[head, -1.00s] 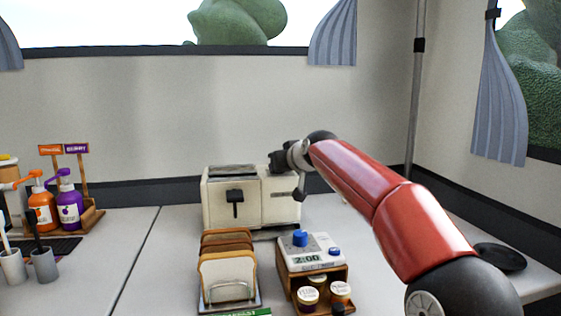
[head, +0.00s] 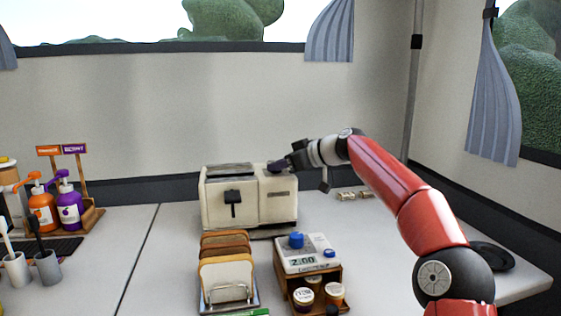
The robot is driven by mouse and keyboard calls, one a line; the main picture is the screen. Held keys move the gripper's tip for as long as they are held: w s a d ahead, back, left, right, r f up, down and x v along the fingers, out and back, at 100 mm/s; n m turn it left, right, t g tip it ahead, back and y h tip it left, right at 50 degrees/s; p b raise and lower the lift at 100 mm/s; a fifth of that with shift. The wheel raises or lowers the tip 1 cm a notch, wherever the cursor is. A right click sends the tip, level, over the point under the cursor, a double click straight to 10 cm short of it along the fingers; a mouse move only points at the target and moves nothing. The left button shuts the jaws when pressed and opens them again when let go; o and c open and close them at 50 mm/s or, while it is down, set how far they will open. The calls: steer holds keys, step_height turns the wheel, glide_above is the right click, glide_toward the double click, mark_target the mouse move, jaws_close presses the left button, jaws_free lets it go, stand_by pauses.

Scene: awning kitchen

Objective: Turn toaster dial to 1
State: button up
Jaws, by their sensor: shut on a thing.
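The cream toaster (head: 215,208) stands upright at the back of the counter, with a dark lever on its front and slots on top. Its dark dial (head: 276,168) is on the top at the right end. My gripper (head: 288,163) reaches in from the right and is shut on the dial. The fingertips are small and dark here, so the exact grip is hard to see. The dial's numbers and setting cannot be read.
In front of the toaster are a rack of bread slices (head: 226,279) and a timer (head: 308,255) reading 2:00 on a wooden jar stand. Sauce bottles (head: 68,204) stand at the left. A dark plate (head: 492,257) lies at the right. Two small items (head: 354,195) lie right of the toaster.

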steer(key=shift+f, duration=0.1)
steer(key=o, duration=1)
steer(key=b+v, duration=0.1)
steer(key=v, duration=0.6)
steer(key=shift+s+d, duration=0.15)
steer(key=shift+d, duration=0.2)
